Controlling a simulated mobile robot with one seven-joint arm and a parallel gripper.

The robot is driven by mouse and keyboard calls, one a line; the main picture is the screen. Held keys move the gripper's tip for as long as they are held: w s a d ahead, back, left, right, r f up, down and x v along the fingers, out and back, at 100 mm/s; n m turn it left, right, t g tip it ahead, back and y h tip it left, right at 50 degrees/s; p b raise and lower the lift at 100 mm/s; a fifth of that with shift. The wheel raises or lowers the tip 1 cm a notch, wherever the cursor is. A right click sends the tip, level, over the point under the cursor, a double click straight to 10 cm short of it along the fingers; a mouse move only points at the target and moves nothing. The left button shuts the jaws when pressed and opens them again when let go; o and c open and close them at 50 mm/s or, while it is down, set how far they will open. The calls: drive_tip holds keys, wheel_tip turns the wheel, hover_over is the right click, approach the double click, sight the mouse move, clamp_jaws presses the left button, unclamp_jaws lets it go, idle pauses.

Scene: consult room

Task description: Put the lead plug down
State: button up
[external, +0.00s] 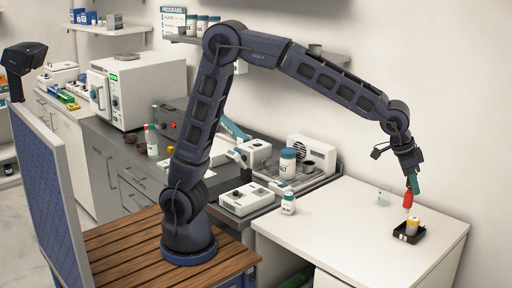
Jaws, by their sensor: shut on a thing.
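My gripper (412,183) points down over the white table at the right of the external view. It is shut on a small red plug (408,199), which I take to be the lead plug. The plug hangs upright with its lower end just above or touching a black tray (401,236) on the table; I cannot tell which. A small white and yellow cylinder (412,227) sits in the tray, just below and slightly right of the plug.
A small clear cup (383,198) stands on the table left of the plug. The table's (340,226) middle and front are clear. The wall is close behind it.

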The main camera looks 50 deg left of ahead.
drive_tip(key=w+a+n+y, duration=0.15)
drive_tip(key=w+a, duration=0.25)
drive_tip(key=a, duration=0.4)
drive_tip(key=w+a+n+t, duration=0.1)
drive_tip(key=w+a+n, duration=0.2)
drive_tip(key=w+a, duration=0.3)
drive_tip(key=w+a+n+y, duration=0.1)
drive_tip(key=w+a+n, duration=0.15)
drive_tip(key=a, duration=0.65)
wheel_tip(320, 180, down, 20)
drive_tip(key=shift+w+d+m+t, duration=0.15)
drive_tip(key=shift+d+m+t, duration=0.1)
drive_tip(key=shift+m+t, duration=0.05)
drive_tip(key=shift+h, duration=0.25)
drive_tip(key=o, duration=1)
drive_tip(key=shift+c, duration=0.2)
